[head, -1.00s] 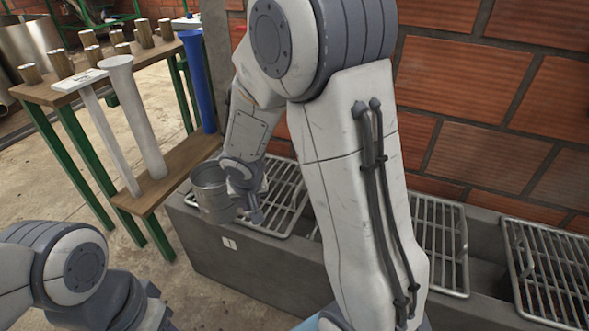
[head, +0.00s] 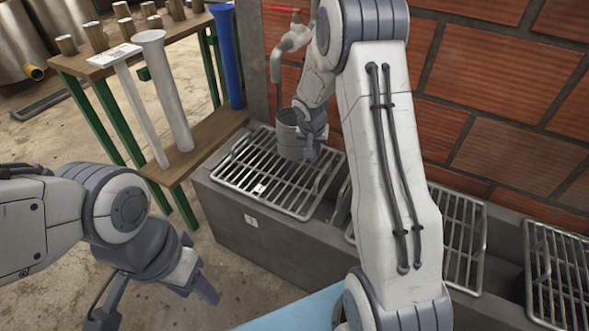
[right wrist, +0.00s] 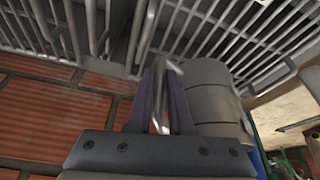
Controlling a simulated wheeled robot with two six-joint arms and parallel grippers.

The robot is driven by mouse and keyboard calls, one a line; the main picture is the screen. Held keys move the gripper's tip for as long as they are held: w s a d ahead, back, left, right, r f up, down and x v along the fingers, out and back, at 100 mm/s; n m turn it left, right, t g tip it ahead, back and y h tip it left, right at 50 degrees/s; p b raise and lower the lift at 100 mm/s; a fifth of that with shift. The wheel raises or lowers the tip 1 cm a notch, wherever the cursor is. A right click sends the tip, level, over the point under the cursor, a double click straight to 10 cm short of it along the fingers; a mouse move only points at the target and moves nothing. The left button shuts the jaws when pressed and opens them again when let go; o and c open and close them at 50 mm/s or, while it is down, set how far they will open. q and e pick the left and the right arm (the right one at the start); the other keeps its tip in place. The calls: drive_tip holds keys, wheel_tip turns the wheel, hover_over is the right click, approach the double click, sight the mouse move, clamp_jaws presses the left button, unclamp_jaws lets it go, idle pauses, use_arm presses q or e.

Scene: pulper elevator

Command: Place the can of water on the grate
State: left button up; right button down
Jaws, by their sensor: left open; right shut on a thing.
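The grey metal can (head: 290,135) is upright over the back part of the left metal grate (head: 235,178). I cannot tell if its bottom touches the bars. My right gripper (head: 313,150) is at the can's right side. In the right wrist view the gripper (right wrist: 160,100) is shut on a thin metal piece that looks like the can's handle, with the can body (right wrist: 214,92) beside the fingers. The water inside is not visible. My left gripper (head: 155,302) is open and empty over the floor at lower left.
A tap with a red handle (head: 285,9) sticks out from the brick wall above the can. More grates (head: 562,280) lie along the concrete trough (head: 262,240) to the right. A wooden stand (head: 207,150) with white and blue tubes is at left.

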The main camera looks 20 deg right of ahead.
drive_tip(key=shift+w+a+f+b, duration=0.4)
drive_tip(key=shift+a+f, duration=0.35)
drive_tip(key=shift+f, duration=0.35)
drive_tip(key=shift+w+a+f+b, duration=0.4)
drive_tip(key=shift+a+f, duration=0.3)
drive_tip(key=shift+f, duration=0.45)
drive_tip(key=shift+w+a+f+b, duration=0.25)
drive_tip(key=shift+a+f+b, duration=0.2)
drive_tip(key=shift+a+f, duration=0.5)
drive_tip(key=shift+d+f, duration=0.15)
drive_tip(key=shift+d, duration=0.05)
drive_tip(key=shift+f+b, duration=0.25)
drive_tip(key=shift+b, duration=0.05)
drive_tip(key=c, duration=0.8)
unclamp_jaws()
drive_tip(key=shift+r, duration=0.1)
